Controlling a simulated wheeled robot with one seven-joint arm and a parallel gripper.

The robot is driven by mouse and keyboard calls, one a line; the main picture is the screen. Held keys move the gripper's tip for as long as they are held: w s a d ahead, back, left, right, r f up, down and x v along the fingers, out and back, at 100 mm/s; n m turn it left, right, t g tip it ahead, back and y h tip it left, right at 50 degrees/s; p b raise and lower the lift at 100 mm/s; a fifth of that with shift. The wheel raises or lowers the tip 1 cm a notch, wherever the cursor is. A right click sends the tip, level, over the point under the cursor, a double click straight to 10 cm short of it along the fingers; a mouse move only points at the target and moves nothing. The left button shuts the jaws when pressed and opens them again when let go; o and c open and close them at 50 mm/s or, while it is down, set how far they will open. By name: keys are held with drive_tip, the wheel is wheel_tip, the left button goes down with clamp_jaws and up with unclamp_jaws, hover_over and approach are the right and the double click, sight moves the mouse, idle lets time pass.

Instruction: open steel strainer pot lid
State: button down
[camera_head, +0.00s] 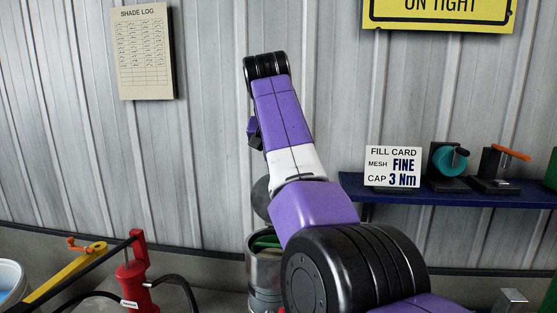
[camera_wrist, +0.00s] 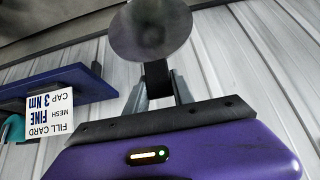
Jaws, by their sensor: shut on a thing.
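The steel strainer pot (camera_head: 262,272) stands low in the middle of the head view, partly hidden by my arm. Something green shows inside its open top. The round grey lid (camera_head: 261,198) stands steeply raised above the pot's rim, part of it behind my arm. In the wrist view the lid (camera_wrist: 150,30) is a grey disc at the top, cut off by the frame. My gripper (camera_wrist: 158,80) is shut on a dark piece, apparently the lid's handle, just below the disc. My gripper is hidden behind my arm in the head view.
A blue shelf (camera_head: 462,194) at right holds a fill card (camera_head: 393,167), a teal reel device (camera_head: 447,162) and an orange-handled tool (camera_head: 508,152). A red pump (camera_head: 137,281) with black hoses and a yellow lever (camera_head: 66,272) stand left of the pot. A ribbed wall is behind.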

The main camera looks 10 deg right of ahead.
drive_tip(key=shift+f, duration=0.45)
drive_tip(key=c, duration=1.1)
unclamp_jaws()
drive_tip(key=shift+r, duration=0.2)
drive_tip(key=shift+s+a+r+b, duration=0.1)
drive_tip(key=shift+s+r+b, duration=0.2)
drive_tip(key=shift+r, duration=0.1)
drive_tip(key=b+v, duration=0.2)
drive_tip(key=v, duration=0.4)
drive_tip(key=shift+s+r, duration=0.25)
drive_tip(key=shift+r, duration=0.05)
